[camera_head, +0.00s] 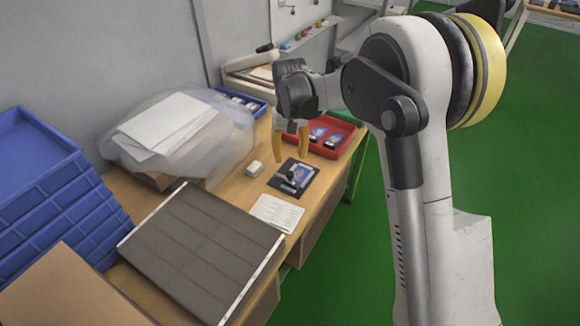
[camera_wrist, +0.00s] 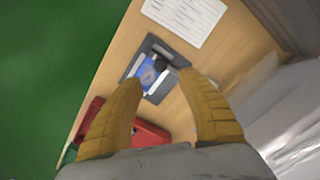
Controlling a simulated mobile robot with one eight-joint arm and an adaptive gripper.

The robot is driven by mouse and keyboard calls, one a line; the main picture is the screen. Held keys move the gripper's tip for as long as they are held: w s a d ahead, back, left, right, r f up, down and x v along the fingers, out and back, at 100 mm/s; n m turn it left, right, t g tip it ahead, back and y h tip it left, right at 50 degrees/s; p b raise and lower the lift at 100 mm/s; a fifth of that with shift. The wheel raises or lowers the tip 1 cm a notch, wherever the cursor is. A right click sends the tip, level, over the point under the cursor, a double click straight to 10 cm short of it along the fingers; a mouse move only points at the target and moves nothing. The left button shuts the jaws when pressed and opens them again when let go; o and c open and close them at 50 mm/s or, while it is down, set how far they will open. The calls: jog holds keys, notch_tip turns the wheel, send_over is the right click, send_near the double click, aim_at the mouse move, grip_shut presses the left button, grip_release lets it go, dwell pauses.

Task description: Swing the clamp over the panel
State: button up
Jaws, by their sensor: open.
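The clamp (camera_head: 290,179) is a small dark and metallic part on a flat black fixture plate (camera_head: 305,186) on the wooden table. The panel (camera_head: 301,172), a small blue piece, lies on the same plate beside the clamp. In the wrist view the panel (camera_wrist: 147,74) shows between my fingertips, with the dark clamp (camera_wrist: 161,64) next to it. My gripper (camera_head: 291,145) has yellow fingers pointing down, above and a little behind the fixture. In the wrist view my gripper (camera_wrist: 160,82) is open with nothing between its fingers. I cannot tell the clamp's exact angle.
A red tray (camera_head: 335,136) with blue-labelled items stands close behind the fixture. A printed sheet (camera_head: 276,213) and a small white box (camera_head: 254,168) lie nearby. A grey slatted panel (camera_head: 200,255), blue crates (camera_head: 50,190) and plastic-wrapped material (camera_head: 190,135) occupy the left.

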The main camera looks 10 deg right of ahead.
jog(key=shift+r, duration=1.9)
jog(key=s+d+r+t, duration=0.2)
jog(key=s+d+r, duration=0.1)
jog(key=s+r, duration=0.35)
jog(key=s+d+r+t, duration=0.2)
jog(key=s+d+r, duration=0.25)
jog(key=s, duration=0.25)
jog(key=s+d+t, duration=0.1)
jog(key=s, duration=0.6)
jog(key=s+d+f+m+t, duration=0.1)
jog(key=s+d+t, duration=0.1)
jog(key=s, duration=0.5)
jog(key=shift+s+d+f+m, duration=0.25)
jog(key=shift+s+f+m, duration=0.05)
